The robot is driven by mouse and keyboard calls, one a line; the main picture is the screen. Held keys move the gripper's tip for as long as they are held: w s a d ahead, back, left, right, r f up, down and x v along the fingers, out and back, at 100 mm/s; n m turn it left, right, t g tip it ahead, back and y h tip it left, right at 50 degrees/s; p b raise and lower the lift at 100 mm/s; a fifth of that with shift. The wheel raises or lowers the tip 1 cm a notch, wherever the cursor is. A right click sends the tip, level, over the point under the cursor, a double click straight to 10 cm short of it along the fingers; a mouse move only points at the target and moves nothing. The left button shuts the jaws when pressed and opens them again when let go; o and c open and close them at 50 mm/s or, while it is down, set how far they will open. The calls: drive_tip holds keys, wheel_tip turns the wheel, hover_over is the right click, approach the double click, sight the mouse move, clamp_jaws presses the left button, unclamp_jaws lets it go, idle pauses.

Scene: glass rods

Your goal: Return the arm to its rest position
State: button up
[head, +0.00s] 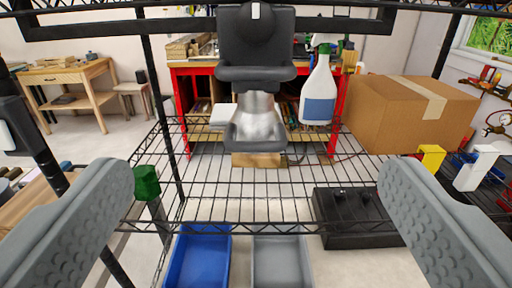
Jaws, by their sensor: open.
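My gripper (255,178) shows in the head view as two grey, textured fingers, one at the lower left and one at the lower right. They are wide apart, with nothing held between them. A wire shelf (245,208) spans the view beyond and between the fingers. No glass rods can be made out. The arm's pose beyond the fingers is not shown.
A black and silver object (257,123) stands mid-view. A spray bottle (319,92) and cardboard box (410,110) are right of it. A black case (358,218), blue bin (200,262) and grey bin (281,262) are lower. A green-topped object (146,182) is near the left finger.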

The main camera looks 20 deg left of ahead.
drive_tip(key=s+d+f+m+h, duration=0.1)
drive_tip(key=s+d+f+h, duration=0.1)
drive_tip(key=s+d+f, duration=0.6)
drive_tip(key=s+d+f+m+h, duration=0.2)
drive_tip(key=s+d+f+h, duration=0.1)
drive_tip(key=s+d+f, duration=0.5)
drive_tip(key=s+f, duration=0.3)
drive_tip(key=f, duration=0.4)
drive_tip(key=shift+s+f, duration=0.15)
drive_tip(key=shift+f, duration=0.2)
drive_tip(key=shift+d, duration=0.1)
idle(0.9)
